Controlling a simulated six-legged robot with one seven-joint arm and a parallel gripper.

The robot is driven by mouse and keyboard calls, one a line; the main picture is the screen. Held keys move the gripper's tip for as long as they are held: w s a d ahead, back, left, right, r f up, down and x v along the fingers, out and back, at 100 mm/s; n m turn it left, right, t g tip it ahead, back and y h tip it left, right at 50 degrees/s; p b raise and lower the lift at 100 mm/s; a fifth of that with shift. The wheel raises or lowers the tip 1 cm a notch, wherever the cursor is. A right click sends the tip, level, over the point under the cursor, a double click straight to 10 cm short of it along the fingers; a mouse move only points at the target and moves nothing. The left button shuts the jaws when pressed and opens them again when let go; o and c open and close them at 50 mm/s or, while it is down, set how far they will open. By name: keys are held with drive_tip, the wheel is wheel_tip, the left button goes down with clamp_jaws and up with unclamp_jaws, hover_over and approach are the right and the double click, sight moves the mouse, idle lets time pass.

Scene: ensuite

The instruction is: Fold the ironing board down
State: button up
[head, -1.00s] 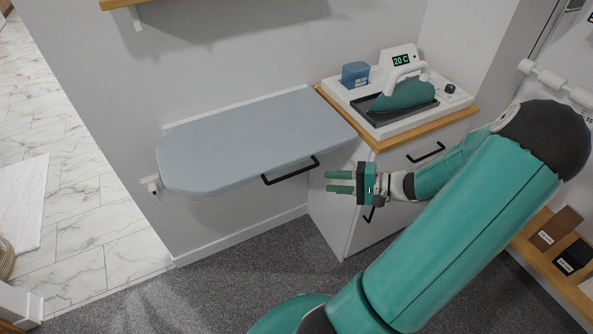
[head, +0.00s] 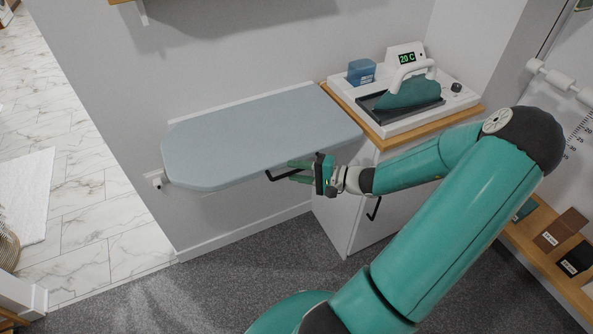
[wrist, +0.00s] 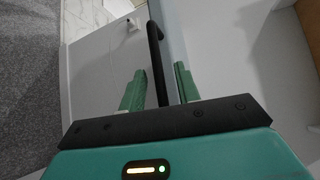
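The ironing board (head: 255,138) is pale blue-grey and stands out level from the wall. Its black bar handle (head: 283,175) is on the front edge, partly hidden behind my gripper in the head view. My gripper (head: 294,171) is at the right part of this handle. In the wrist view, my gripper (wrist: 160,72) is open, with one green finger on each side of the black handle (wrist: 156,60). Gaps show between the bar and both fingers. The board's edge (wrist: 170,40) runs beside the handle there.
A cabinet (head: 345,200) with a wooden top stands right of the board. On it are a white iron station (head: 430,112), a teal iron (head: 410,93) and a blue container (head: 361,72). A wall socket (head: 154,178) is by the board's left end. Carpet (head: 240,265) below is clear.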

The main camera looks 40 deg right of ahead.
drive_tip(key=shift+w+a, duration=0.15)
drive_tip(key=shift+w, duration=0.1)
clamp_jaws()
wheel_tip(320, 180, up, 11)
drive_tip(key=w+m+g, duration=0.1)
drive_tip(key=shift+w+d+r+g, duration=0.2)
drive_tip(key=shift+d+g, duration=0.1)
drive_tip(key=shift+g, duration=0.1)
idle(0.4)
